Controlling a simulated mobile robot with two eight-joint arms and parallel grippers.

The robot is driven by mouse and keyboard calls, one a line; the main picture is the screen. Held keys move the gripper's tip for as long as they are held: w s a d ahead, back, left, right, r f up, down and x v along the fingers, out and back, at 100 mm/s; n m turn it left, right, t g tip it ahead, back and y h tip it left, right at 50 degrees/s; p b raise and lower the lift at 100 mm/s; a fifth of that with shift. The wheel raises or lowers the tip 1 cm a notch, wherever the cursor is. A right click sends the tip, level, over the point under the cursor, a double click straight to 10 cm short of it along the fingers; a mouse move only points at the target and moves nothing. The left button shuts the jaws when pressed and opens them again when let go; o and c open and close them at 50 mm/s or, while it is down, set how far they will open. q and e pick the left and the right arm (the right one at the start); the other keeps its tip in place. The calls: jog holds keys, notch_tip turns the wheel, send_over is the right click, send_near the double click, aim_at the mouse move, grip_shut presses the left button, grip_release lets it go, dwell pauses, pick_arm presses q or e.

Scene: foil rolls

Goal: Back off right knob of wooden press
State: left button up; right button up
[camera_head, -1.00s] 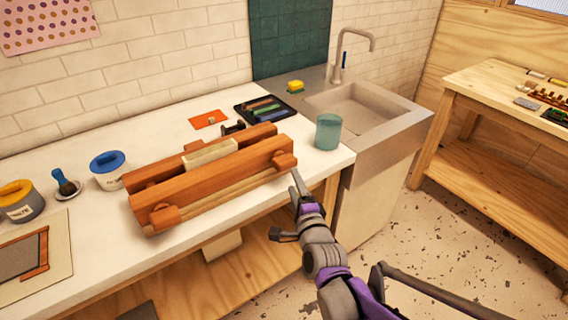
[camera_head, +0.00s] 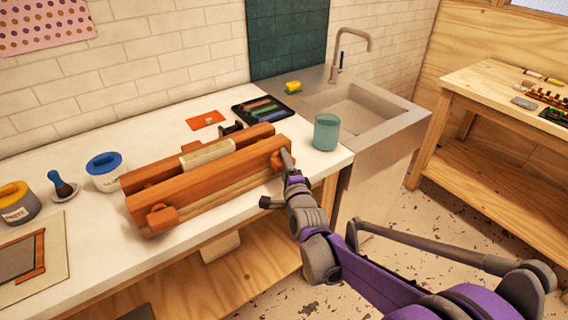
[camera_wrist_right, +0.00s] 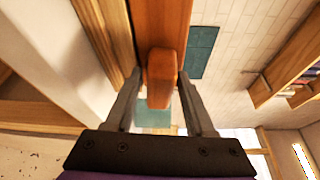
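The wooden press (camera_head: 185,192) lies on the white counter, with two orange-brown beams and a pale block between them. Its left knob (camera_head: 162,217) and right knob (camera_head: 277,159) sit on the front beam. In the wrist view the right knob (camera_wrist_right: 161,82) stands between the two grey fingers of my right gripper (camera_wrist_right: 159,76). The fingers are open, with a small gap showing on each side of the knob. In the head view my right gripper (camera_head: 286,158) is at the press's right end and partly hides the knob. My left gripper is not in view.
A teal cup (camera_head: 326,132) stands on the counter just right of the press, near the sink (camera_head: 360,105). A dark tray (camera_head: 262,124) lies behind the press. Jars with blue (camera_head: 104,171) and yellow (camera_head: 18,203) lids stand to the left.

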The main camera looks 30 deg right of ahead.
grip_shut()
